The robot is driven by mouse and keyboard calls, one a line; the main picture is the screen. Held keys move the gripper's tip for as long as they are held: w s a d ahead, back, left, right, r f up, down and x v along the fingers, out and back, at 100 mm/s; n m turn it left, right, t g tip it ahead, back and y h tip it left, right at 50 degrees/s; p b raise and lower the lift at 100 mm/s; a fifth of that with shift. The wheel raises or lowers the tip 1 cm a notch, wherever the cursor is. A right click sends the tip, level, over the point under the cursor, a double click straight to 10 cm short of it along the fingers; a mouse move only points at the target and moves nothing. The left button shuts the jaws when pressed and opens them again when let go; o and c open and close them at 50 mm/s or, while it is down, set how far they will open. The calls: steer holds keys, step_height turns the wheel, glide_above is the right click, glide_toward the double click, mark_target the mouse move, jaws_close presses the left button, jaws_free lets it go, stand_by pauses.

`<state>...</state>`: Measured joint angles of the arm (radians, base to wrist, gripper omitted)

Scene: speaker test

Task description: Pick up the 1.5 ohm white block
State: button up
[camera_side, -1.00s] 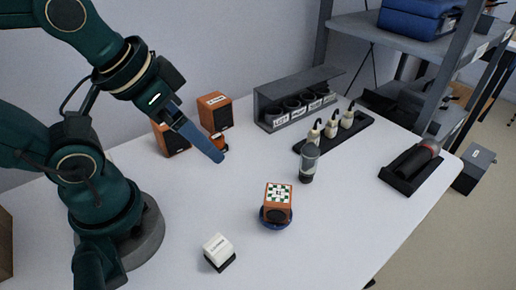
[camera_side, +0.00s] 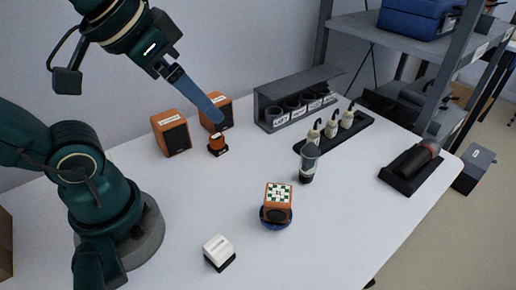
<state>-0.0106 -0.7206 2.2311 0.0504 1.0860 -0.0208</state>
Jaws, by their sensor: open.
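The white block (camera_side: 217,247) sits on a small black base at the front of the white table, with a small dark label on its face that is too small to read. My gripper (camera_side: 217,120) is up and well behind the block, above the small orange block (camera_side: 216,141) on a black base. I see its blue fingers from the side, pointing down to the right. They are open and hold nothing that I can see.
Two orange speakers (camera_side: 172,133) stand at the back left. A clear container (camera_side: 309,162), a grey rack (camera_side: 300,95) and a black strip with white plugs (camera_side: 346,123) stand behind.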

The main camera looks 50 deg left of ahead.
steer(key=w+a+r+t+y, duration=0.4)
steer(key=w+a+r+t, duration=0.3)
steer(key=w, duration=0.4)
steer(key=w+d+r+m+t+h, duration=0.4)
steer(key=m+h, duration=0.2)
steer(key=m, duration=0.2)
steer(key=m+g+h, duration=1)
steer(key=g+h, duration=0.1)
steer(key=g, duration=0.6)
glide_above(212, 240)
steer(key=a, duration=0.3)
step_height(212, 240, down, 11)
step_height(212, 240, down, 19)
steer(key=shift+w+r, duration=0.1)
steer(key=shift+r, duration=0.1)
steer(key=shift+f, duration=0.2)
steer(key=shift+x, duration=2.5)
